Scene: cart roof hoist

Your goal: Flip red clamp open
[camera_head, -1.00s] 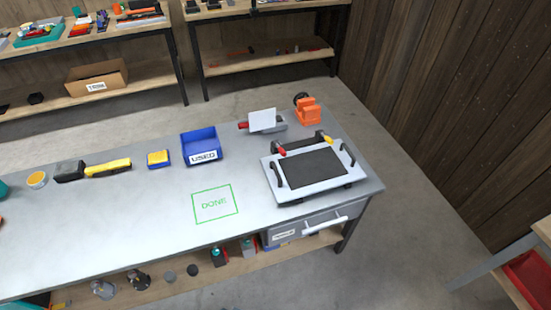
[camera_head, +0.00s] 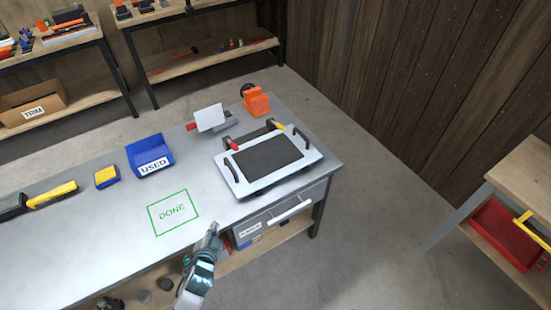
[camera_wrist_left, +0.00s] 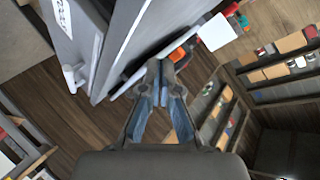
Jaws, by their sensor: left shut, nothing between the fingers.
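The red clamp (camera_head: 231,145) is a small red-tipped lever at the back left of a light plate fixture (camera_head: 238,184) with a dark pad (camera_head: 268,157). A yellow-tipped clamp (camera_head: 279,126) sits at its back right. My left gripper (camera_head: 214,228) is shut and empty, in front of the table's front edge and apart from the clamp. Its closed fingers also show in the left wrist view (camera_wrist_left: 160,69). The clamp cannot be made out in the wrist view. My right gripper is not in view.
Two black handles rise from the fixture. Behind stand a grey device with a white plate (camera_head: 210,118) and an orange vise (camera_head: 256,100). A blue USED bin (camera_head: 150,155) is left. The green DONE square (camera_head: 173,212) is bare. A drawer handle (camera_head: 291,211) juts from the front.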

